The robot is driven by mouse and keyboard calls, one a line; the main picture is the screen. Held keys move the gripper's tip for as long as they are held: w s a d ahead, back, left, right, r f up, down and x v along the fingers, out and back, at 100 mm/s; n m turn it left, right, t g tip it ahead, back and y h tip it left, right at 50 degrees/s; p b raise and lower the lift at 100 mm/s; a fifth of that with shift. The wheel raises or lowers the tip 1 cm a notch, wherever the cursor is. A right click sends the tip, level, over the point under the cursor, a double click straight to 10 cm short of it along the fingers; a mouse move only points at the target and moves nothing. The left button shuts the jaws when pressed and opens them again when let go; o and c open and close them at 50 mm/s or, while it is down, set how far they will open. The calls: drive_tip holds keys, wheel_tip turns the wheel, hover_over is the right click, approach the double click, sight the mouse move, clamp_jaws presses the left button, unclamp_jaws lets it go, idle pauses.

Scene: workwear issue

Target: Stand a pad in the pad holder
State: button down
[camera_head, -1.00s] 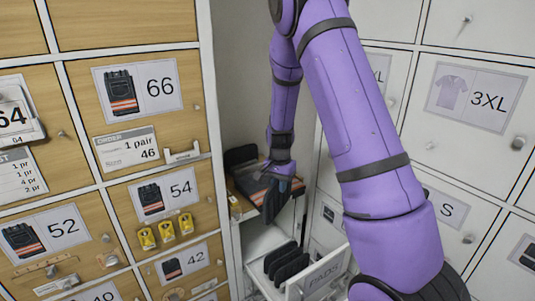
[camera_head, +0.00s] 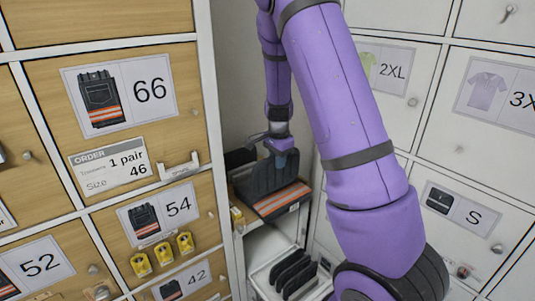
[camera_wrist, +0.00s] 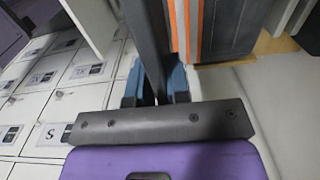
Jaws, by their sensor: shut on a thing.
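My gripper (camera_head: 281,148) is shut on a dark pad (camera_head: 284,172) in the corner between the two cabinets. In the wrist view, my gripper's blue fingers (camera_wrist: 155,88) close on the pad (camera_wrist: 150,45) from both sides, and it shows as a narrow dark strip. In the head view, the pad overlaps the folded dark trousers (camera_head: 284,202); I cannot tell whether they touch. A black upright piece (camera_head: 238,158) behind, left of my gripper, may be the pad holder; its form is partly hidden. Several black pads stand in the open white pads drawer (camera_head: 258,281) below.
Wooden lockers (camera_head: 200,60) with labels and yellow tags (camera_head: 163,254) stand close on the left. White lockers (camera_head: 425,130) with knobs stand on the right. The trousers' orange stripe (camera_wrist: 175,25) lies right beside the pad in the wrist view.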

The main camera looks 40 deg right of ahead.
drive_tip(key=shift+w+d+f, duration=0.85)
drive_tip(key=shift+w+f, duration=0.65)
drive_tip(key=shift+w, duration=3.7)
drive_tip(key=shift+w+d+f, duration=0.85)
drive_tip(key=shift+w+f, duration=0.7)
drive_tip(key=shift+w, duration=3.6)
drive_tip(key=shift+w+d+f, duration=0.85)
drive_tip(key=shift+w+f, duration=0.65)
drive_tip(key=shift+w, duration=3.7)
drive_tip(key=shift+f, duration=3.1)
drive_tip(key=c, duration=1)
unclamp_jaws()
wheel_tip(320, 180, up, 11)
drive_tip(key=shift+f, duration=0.1)
